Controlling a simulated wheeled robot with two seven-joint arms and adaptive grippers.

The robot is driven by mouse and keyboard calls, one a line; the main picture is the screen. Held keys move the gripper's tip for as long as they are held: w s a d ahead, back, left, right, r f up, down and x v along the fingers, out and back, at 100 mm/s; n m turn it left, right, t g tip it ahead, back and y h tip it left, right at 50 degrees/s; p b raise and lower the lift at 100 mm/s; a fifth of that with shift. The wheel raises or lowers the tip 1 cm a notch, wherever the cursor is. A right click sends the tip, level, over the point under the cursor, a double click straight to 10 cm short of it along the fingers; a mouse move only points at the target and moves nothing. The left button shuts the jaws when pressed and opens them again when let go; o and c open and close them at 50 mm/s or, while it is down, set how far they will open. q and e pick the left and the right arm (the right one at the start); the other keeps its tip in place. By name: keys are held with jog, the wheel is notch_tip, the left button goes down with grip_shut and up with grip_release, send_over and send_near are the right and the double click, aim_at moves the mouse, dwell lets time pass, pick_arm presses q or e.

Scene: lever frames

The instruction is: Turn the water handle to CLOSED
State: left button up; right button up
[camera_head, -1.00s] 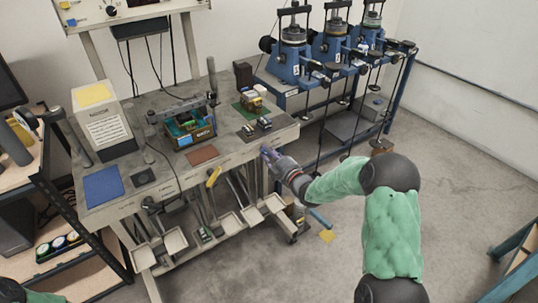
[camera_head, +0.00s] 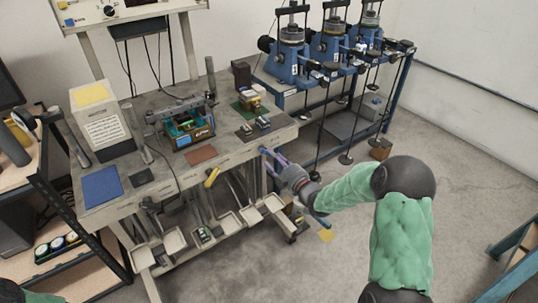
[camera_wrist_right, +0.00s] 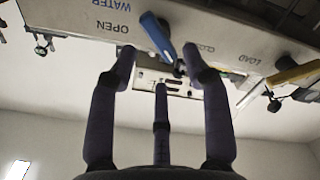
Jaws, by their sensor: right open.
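The blue water handle (camera_wrist_right: 158,38) is at the front face of the bench in the right wrist view, where the lettering appears upside down. It slants between the words OPEN and CLOSED, below the word WATER. My right gripper (camera_wrist_right: 160,62) is open, with its dark fingers spread on either side of the handle's lower part. Whether a finger touches the handle I cannot tell. In the head view my right gripper (camera_head: 270,158) is at the bench's front edge near its right corner, and its fingers largely hide the handle there.
A yellow handle (camera_head: 212,177) sits on the same bench front, left of my right gripper; it also shows in the wrist view (camera_wrist_right: 295,75). Trays (camera_head: 228,222) stand under the bench. A blue rack with presses (camera_head: 290,65) stands behind on the right. Floor at right is clear.

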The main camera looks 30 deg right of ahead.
jog(key=s, duration=0.7)
jog(key=shift+s+d, duration=0.25)
jog(key=s+a+f+m+g+y+p, duration=0.1)
jog(key=a+f+m+g, duration=0.3)
jog(key=a+f, duration=0.45)
jog(key=s+a+f+m+g+p, duration=0.15)
jog(key=a+f+m+g, duration=0.3)
jog(key=f, duration=0.65)
jog(key=s+a+f+m+g+y+p, duration=0.1)
jog(key=s+a+f+g, duration=0.3)
jog(key=s+a, duration=0.4)
jog(key=s+a+f+m+g+p, duration=0.1)
jog(key=s+a+f+m+g, duration=0.2)
jog(key=s+a+f+g, duration=0.2)
jog(key=s+a+f, duration=0.1)
jog(key=s+a, duration=0.2)
jog(key=s, duration=0.3)
jog(key=shift+s+f+y, duration=0.2)
jog(key=shift+f+y, duration=0.05)
jog(key=shift+y, duration=0.15)
jog(key=shift+a, duration=0.1)
